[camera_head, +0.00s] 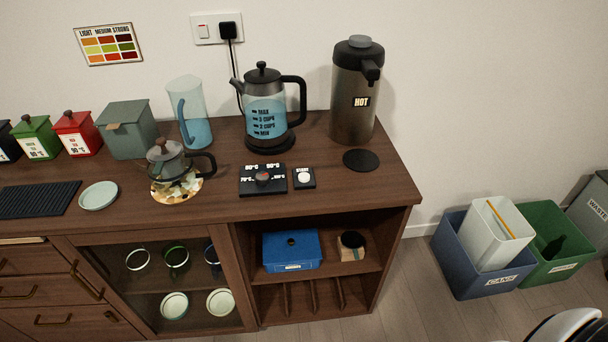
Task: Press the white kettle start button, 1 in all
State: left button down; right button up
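The white start button (304,177) is a round button on a small black box on the wooden counter, with a label above it. It stands just right of a black temperature panel (263,180) with a knob. The electric kettle (266,112) stands behind them on its black base. It is clear with a black lid and handle, and holds bluish water. Nothing touches the button.
A glass teapot (176,165) on a patterned mat stands left of the panel. A tall dispenser marked HOT (355,92) stands at the back right, with a black disc (361,160) before it. The counter (345,203) is bare in front of the button.

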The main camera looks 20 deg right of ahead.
grip_shut()
jog(key=shift+d, duration=0.1)
dwell(1.3)
